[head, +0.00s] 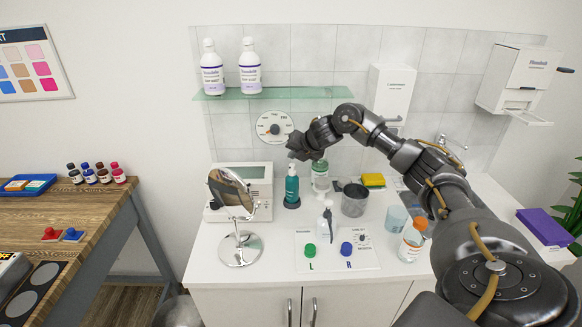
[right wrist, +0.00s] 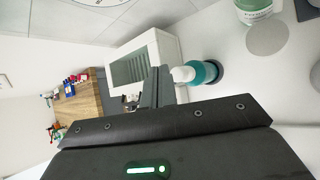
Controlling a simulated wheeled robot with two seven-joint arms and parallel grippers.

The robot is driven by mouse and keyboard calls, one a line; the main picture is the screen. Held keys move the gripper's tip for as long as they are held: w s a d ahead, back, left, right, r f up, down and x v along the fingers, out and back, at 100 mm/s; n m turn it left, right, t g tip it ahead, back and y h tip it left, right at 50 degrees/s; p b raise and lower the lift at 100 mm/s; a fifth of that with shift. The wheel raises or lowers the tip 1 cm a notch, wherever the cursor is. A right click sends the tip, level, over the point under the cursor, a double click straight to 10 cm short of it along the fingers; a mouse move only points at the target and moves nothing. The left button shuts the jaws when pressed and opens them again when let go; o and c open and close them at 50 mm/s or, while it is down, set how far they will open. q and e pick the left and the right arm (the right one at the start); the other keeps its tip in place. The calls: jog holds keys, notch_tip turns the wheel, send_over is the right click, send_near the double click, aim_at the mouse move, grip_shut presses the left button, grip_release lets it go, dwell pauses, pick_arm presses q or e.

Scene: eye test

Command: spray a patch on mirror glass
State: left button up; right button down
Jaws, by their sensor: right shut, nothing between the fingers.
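A round tilting mirror (head: 232,190) on a chrome stand stands at the left of the white counter. A teal bottle (head: 292,188) with a pale top stands right of it; it also shows in the right wrist view (right wrist: 208,74), just beyond my fingers. A small white bottle (head: 325,222), perhaps a sprayer with a dark handle, stands near the counter's middle. My right gripper (head: 294,151) is shut and empty, just above the teal bottle; I cannot tell whether it touches its top. My left gripper is not in view.
A white box device (head: 243,180) stands behind the mirror. A dark mesh cup (head: 355,200), yellow sponge (head: 373,180) and orange-capped bottle (head: 412,240) stand to the right. A card with green and blue buttons (head: 338,262) lies in front. A glass shelf (head: 275,93) holds two bottles above.

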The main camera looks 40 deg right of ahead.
notch_tip(320, 180, up, 6)
jog(key=p, duration=0.5)
jog(key=shift+f, duration=0.1)
dwell(2.2)
